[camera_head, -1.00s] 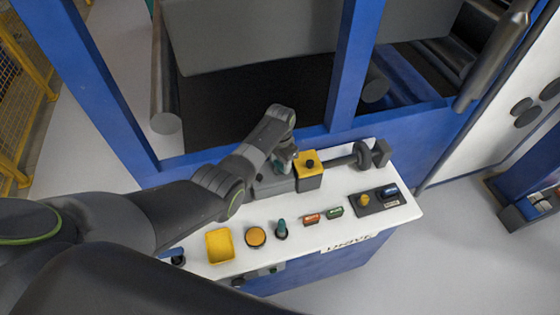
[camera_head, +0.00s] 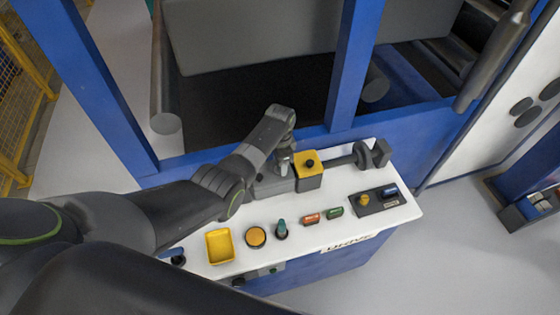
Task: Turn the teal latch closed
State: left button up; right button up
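My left arm reaches in from the left over the white control panel (camera_head: 340,226). My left gripper (camera_head: 283,160) points down at a low grey block (camera_head: 272,184), just left of a yellow box with a black knob (camera_head: 308,169). The gripper and wrist hide most of what is on that block, and the fingers are too small to tell open from shut. I cannot make out a teal latch there for certain. A small upright teal-topped knob (camera_head: 281,227) stands at the panel's front, apart from the gripper. My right gripper is not in view.
Along the panel's front are a yellow tray (camera_head: 219,246), a round orange button (camera_head: 256,236), and orange (camera_head: 311,219) and green (camera_head: 334,212) buttons. A dark switch plate (camera_head: 377,200) is at right. A blue post (camera_head: 354,65) rises behind.

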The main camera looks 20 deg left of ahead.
pick_arm(q)
jog(key=o, duration=1)
jog(key=shift+r, duration=0.15)
jog(key=shift+w+r, duration=0.1)
jog(key=shift+r, duration=0.45)
jog(key=shift+r+b, duration=0.3)
jog(key=shift+r, duration=7.75)
